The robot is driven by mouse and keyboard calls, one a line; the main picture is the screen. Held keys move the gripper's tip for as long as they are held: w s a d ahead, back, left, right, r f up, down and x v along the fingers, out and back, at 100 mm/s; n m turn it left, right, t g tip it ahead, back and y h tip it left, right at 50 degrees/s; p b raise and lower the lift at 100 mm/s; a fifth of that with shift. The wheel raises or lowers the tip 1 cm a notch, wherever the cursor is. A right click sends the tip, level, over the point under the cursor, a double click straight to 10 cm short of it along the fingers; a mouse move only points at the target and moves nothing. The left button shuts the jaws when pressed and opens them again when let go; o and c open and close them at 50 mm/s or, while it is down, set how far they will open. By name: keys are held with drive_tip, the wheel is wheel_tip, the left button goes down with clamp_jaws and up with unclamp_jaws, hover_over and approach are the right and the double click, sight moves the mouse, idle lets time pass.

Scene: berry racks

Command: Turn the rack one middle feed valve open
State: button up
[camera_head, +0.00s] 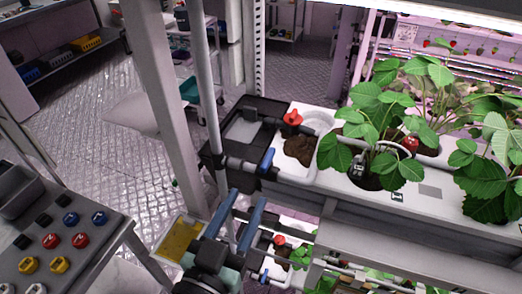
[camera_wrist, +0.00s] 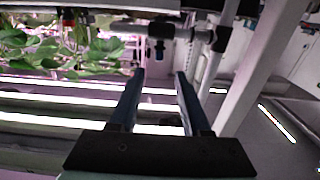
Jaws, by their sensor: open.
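My gripper (camera_head: 248,198) is open and empty, its two blue fingers pointing up toward the rack; the fingers also show in the wrist view (camera_wrist: 160,73). A blue valve handle (camera_head: 267,160) sits on the pipe at the upper tray's left end, beyond the fingertips. Another blue handle (camera_head: 264,275) shows on the lower tier. In the wrist view a dark valve with a small bluish handle (camera_wrist: 160,52) hangs under a pipe, ahead of the gap between the fingers and apart from them. I cannot tell which tier this valve is on.
Red knobs stand on the upper tray (camera_head: 292,117) and lower tier (camera_head: 280,239). Strawberry plants (camera_head: 378,140) fill the upper tray. A white post (camera_head: 165,90) and vertical pipe (camera_head: 207,90) stand close left of my gripper.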

sight(273, 147)
drive_tip(key=p+x, duration=0.3)
drive_tip(key=x, duration=0.8)
drive_tip(key=shift+w+d, duration=0.15)
drive_tip(key=shift+w, duration=0.15)
clamp_jaws()
